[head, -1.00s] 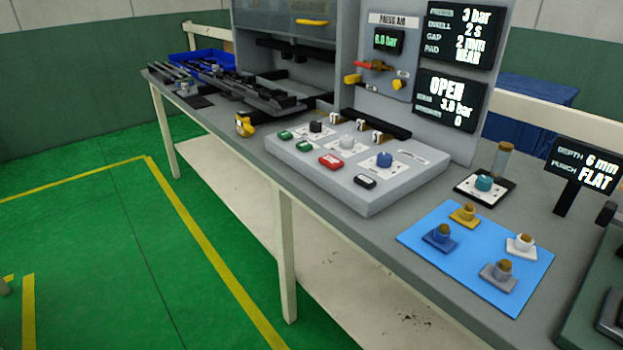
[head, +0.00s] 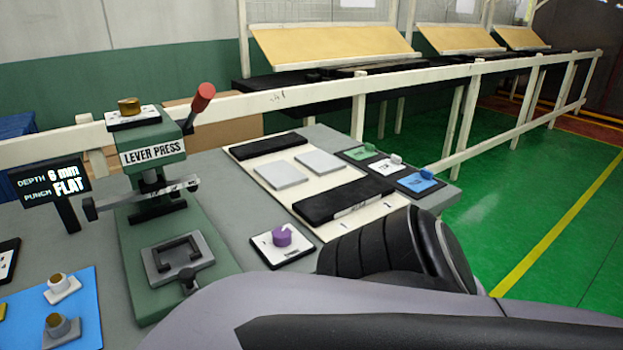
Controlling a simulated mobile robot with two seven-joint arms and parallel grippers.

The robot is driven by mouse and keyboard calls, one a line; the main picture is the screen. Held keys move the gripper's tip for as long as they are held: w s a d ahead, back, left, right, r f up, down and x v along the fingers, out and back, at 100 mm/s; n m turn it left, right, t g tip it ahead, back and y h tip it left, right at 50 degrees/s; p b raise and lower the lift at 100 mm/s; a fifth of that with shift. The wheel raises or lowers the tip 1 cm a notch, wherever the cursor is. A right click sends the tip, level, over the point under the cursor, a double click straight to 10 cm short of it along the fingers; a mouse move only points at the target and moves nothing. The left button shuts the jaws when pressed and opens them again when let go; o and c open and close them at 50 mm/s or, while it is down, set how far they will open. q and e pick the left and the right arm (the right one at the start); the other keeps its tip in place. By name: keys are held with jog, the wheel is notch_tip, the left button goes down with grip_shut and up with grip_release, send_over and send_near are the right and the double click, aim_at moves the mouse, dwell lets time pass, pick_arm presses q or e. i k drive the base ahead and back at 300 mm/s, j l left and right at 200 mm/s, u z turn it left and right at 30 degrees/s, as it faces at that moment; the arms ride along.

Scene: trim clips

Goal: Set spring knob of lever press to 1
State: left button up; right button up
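The green lever press (head: 165,210) stands on the grey bench, with a red-tipped lever (head: 203,97) at its upper right. A brass-coloured knob (head: 129,105) sits on a white marked plate on top of the press. A purple knob (head: 282,236) sits on a white plate on the bench, right of the press base. The markings at both knobs are too small to read, so I cannot tell which is the spring knob or its setting. A display (head: 50,178) left of the press reads depth 6 mm, punch FLAT. Neither gripper is in view.
My own arm fills the bottom right and hides the bench's near edge there. A cream board (head: 372,217) with black bars and grey plates lies right of the press. Green, white and blue tags (head: 416,182) lie beyond it. A blue mat (head: 85,325) with small knobs lies lower left.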

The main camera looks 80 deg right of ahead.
aim_at(282, 236)
jog(key=z, duration=2.25)
jog(key=i+l+u, duration=0.1)
jog(key=l+u, duration=0.2)
jog(key=l, duration=0.15)
